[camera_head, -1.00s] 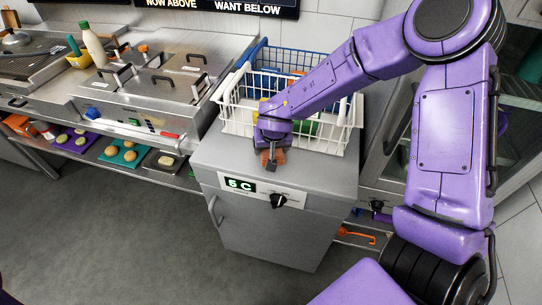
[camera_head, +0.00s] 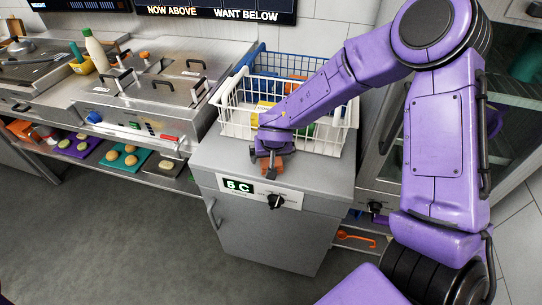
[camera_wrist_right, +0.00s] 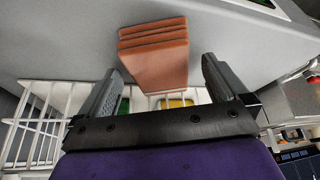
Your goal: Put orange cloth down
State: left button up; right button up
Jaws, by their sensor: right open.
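The orange cloth (camera_wrist_right: 155,50) is a folded stack lying on the grey top of the cabinet in the right wrist view. In the head view the cloth (camera_head: 265,164) shows partly beneath my right gripper (camera_head: 271,168), near the cabinet's front edge. In the right wrist view my right gripper (camera_wrist_right: 160,85) is open, its two fingers apart on either side of the cloth's near end, with gaps between fingers and cloth. My left gripper is not in view.
A white wire basket (camera_head: 232,118) stands behind my gripper on the grey cabinet (camera_head: 330,180), with a blue basket (camera_head: 290,62) behind it. Steel fryer lids (camera_head: 165,88) are to the left. The cabinet top right of the gripper is clear.

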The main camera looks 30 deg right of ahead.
jog(key=p+v, duration=0.1)
jog(key=v, duration=0.9)
jog(key=shift+r+p, duration=0.2)
jog(key=shift+p, duration=0.2)
jog(key=shift+s, duration=0.15)
